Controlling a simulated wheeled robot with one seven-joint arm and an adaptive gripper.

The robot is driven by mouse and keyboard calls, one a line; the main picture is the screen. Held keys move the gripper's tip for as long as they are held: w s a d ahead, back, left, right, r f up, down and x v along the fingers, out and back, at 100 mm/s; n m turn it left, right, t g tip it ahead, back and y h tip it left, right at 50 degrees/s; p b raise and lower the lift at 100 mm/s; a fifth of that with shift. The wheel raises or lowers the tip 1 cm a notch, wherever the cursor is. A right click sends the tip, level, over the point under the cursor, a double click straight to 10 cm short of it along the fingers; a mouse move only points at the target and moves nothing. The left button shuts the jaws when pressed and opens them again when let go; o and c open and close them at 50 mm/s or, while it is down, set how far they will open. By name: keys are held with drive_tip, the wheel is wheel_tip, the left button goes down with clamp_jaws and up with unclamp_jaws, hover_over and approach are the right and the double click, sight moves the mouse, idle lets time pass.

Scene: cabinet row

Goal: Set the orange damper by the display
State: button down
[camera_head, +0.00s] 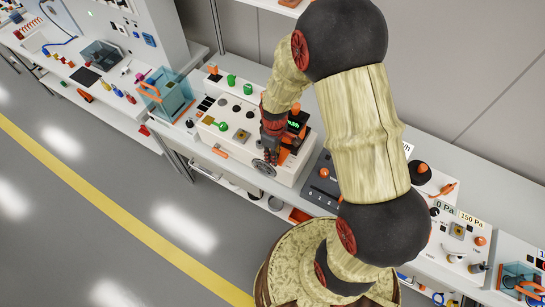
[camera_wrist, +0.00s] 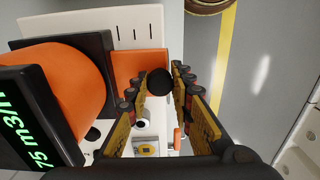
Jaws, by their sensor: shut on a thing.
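The display (camera_wrist: 28,118) is a dark panel with green digits that seem to read 75 m3/h, at the left of the wrist view. It also shows in the head view (camera_head: 294,124). Beside it is a thick orange cylinder (camera_wrist: 65,85) with a black flange. The orange damper (camera_wrist: 138,66) appears as a flat orange piece right of the flange, with a dark round knob (camera_wrist: 159,81) at its edge. My gripper (camera_wrist: 160,90) has its fingers on both sides of this knob and is shut on it. In the head view my gripper (camera_head: 271,150) points down beside the display, hiding part of the damper.
A white console (camera_head: 232,122) with green and black knobs carries these parts. A dark panel with sliders (camera_head: 322,186) is to its right. A teal bin (camera_head: 168,95) stands left. The floor in front is clear.

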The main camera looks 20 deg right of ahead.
drive_tip(key=c, duration=1.6)
unclamp_jaws()
drive_tip(key=shift+o, duration=0.2)
wheel_tip(320, 180, up, 12)
